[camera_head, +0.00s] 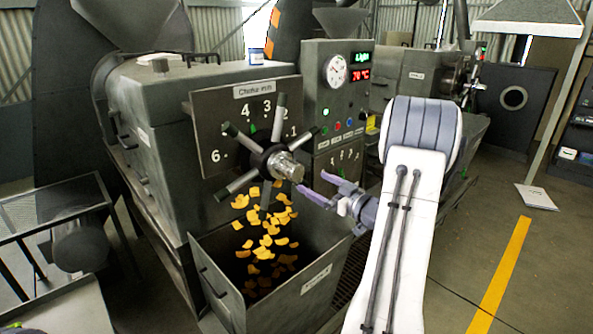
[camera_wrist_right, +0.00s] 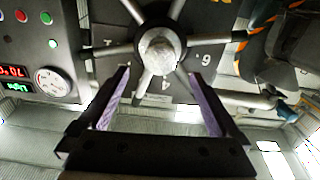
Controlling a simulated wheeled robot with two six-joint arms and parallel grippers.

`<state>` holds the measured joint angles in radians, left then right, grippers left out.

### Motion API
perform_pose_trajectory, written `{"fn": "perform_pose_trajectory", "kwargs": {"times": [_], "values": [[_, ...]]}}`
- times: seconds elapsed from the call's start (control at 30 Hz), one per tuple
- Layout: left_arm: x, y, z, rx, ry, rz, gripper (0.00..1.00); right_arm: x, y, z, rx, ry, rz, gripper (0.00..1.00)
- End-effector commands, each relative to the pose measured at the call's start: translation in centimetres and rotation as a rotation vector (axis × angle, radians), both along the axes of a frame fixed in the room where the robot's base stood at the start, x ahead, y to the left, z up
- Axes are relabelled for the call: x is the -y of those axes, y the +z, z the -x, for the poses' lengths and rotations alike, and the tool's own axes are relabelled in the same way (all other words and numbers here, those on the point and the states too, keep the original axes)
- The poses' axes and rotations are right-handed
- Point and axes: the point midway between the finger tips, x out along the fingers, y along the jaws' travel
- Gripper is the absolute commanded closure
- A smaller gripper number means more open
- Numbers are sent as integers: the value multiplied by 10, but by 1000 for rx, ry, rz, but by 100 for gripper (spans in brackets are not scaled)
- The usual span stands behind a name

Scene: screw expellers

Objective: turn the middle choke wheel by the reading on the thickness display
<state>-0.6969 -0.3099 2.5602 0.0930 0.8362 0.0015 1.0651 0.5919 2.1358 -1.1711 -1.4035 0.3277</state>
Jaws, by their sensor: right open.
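The choke wheel (camera_head: 270,163) has a dark hub ring, a bright metal boss and several spokes with dark grips. It stands on a plate with a numbered dial (camera_head: 215,120) on the nearest press. My right gripper (camera_head: 311,182) is open and empty, just right of the boss. In the right wrist view, its two fingers (camera_wrist_right: 158,75) are spread below the wheel's boss (camera_wrist_right: 159,54), apart from each other; contact with the wheel cannot be told. My left gripper is out of view.
Yellow flakes (camera_head: 266,240) fall below the wheel into an open grey bin (camera_head: 317,285). The control cabinet (camera_head: 320,100) with gauge and buttons stands behind. Another press with a wheel (camera_head: 458,82) is farther right. A mesh-topped table (camera_head: 62,205) is at left.

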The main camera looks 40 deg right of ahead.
Motion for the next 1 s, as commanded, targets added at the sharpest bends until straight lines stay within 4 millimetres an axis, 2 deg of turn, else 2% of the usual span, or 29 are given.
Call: {"fn": "perform_pose_trajectory", "kwargs": {"times": [0.03, 0.2, 0.4, 0.6, 0.83, 0.87, 1.0], "values": [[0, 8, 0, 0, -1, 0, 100, -3, 3, -10, -2, 6, -2, 1], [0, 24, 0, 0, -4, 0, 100, -5, 4, -44, -2, 4, -1, 1], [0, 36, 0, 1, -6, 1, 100, -7, 3, -73, -2, 2, 0, 1], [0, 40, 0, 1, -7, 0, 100, -7, 1, -85, -1, 0, 1, 1], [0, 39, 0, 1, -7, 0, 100, -7, 0, -86, -2, -1, 1, 1], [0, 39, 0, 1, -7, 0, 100, -7, 0, -86, -2, -1, 1, 5], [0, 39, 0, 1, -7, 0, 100, -7, 0, -85, -2, -1, 1, 59]]}}
